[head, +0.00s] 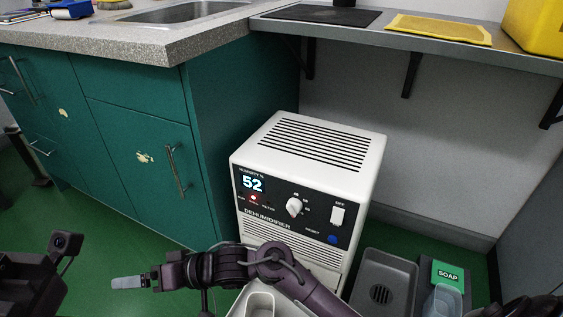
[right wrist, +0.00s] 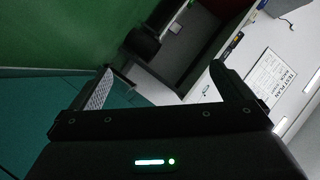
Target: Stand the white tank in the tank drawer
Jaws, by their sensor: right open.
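The white dehumidifier (head: 306,195) stands on the floor and shows 52. Below its front, a pale rounded open-topped container (head: 260,304), which looks like the white tank, shows within a white edge like the drawer's. My arm and the bottom frame edge hide much of both, so I cannot tell how the tank sits. My right gripper (head: 130,283) points left in front of the dehumidifier, clear of the container. The right wrist view shows its fingers (right wrist: 162,72) apart with nothing between them. Dark parts of my left arm show at bottom left; its fingers are not clear.
A grey tray (head: 384,284) lies on the green floor right of the dehumidifier, beside a soap container (head: 446,283). Teal cabinets (head: 140,150) stand at left. A shelf (head: 420,46) with a yellow mat runs above. The right wrist view shows a test plan sheet (right wrist: 271,79).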

